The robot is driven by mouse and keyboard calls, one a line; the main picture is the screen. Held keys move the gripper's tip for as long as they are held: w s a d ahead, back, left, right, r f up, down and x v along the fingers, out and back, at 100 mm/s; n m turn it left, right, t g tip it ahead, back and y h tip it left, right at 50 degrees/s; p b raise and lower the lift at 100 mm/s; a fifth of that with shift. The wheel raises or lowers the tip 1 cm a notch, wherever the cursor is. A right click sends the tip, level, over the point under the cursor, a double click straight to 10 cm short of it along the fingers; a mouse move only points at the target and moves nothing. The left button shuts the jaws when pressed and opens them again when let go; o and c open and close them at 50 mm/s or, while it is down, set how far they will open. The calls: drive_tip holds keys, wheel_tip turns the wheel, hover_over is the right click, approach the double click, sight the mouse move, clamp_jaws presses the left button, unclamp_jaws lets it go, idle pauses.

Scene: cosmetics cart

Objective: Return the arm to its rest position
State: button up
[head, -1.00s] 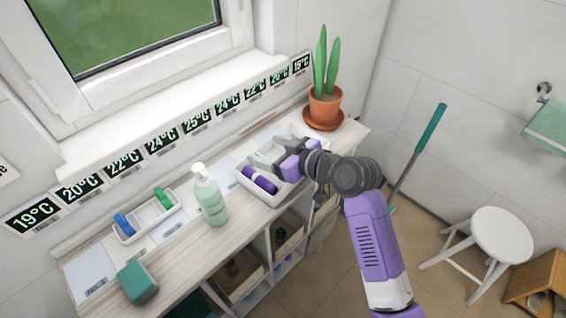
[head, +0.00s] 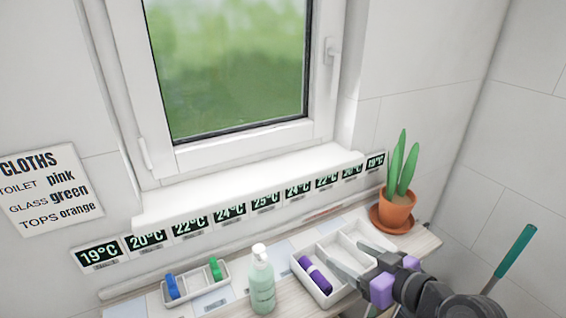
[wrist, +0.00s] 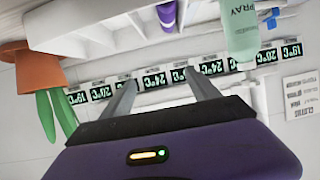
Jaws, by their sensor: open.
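My gripper (head: 352,250) is open and empty at the lower right of the head view. Its two grey fingers point left and away, in front of the white divided tray (head: 322,291). A purple cylinder (head: 315,275) lies in the tray's left compartment, beside the fingers. In the wrist view, which is upside down, my gripper (wrist: 163,84) shows spread fingers with nothing between them. I cannot tell how high the fingers are above the tray. My arm runs out of the head view at the bottom right.
A potted plant (head: 397,208) stands right of the tray. A green pump bottle (head: 262,283) stands left of it. A small white tray (head: 196,286) holds blue and green items. A window (head: 230,70) and a row of temperature labels (head: 229,211) are behind. A green-handled stick (head: 514,251) leans at right.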

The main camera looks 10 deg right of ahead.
drive_tip(key=w+d+r+m+t+h, duration=0.1)
drive_tip(key=d+r+m+t+h, duration=0.2)
drive_tip(key=d+r, duration=0.15)
drive_tip(key=s+d+f+m+t+h, duration=0.1)
drive_tip(key=s+m+h, duration=0.2)
drive_tip(key=s, duration=0.2)
drive_tip(key=s+a+f, duration=0.2)
drive_tip(key=s, duration=0.9)
drive_tip(key=s+a+f+n+g, duration=0.1)
drive_tip(key=s+a+f, duration=0.1)
drive_tip(key=s, duration=0.9)
drive_tip(key=s+a+f+y, duration=0.1)
drive_tip(key=s+a, duration=0.3)
drive_tip(key=s, duration=0.7)
drive_tip(key=shift+f+n+g, duration=0.4)
drive_tip(key=shift+f, duration=0.25)
